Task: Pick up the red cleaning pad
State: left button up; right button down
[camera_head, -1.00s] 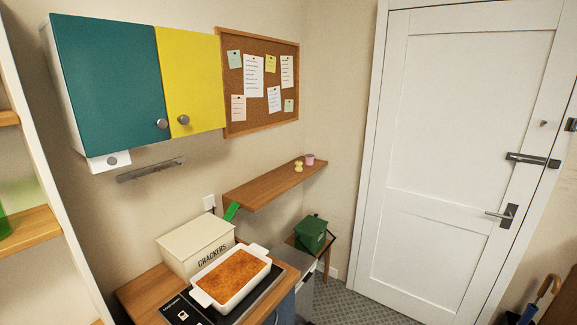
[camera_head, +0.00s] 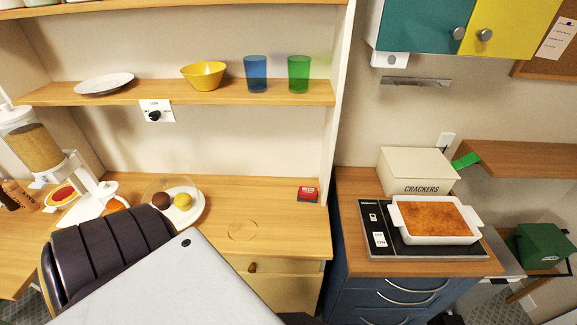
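A small red item (camera_head: 308,193) with white marks and a dark edge lies on the wooden counter (camera_head: 285,222), near its right end. It is the only small red block-like thing in view and fits the red cleaning pad, but it is too small to read surely. Nothing touches it from above. Neither of my grippers is in view.
A plate (camera_head: 178,208) with two round items stands left on the counter, beside a dispenser (camera_head: 60,170). A dark ribbed object (camera_head: 105,255) and a pale grey panel (camera_head: 180,285) fill the lower front. A baking dish (camera_head: 435,222) is at right. The counter's middle is clear.

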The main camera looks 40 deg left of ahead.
aim_at(305, 194)
jog(key=u, duration=1.2)
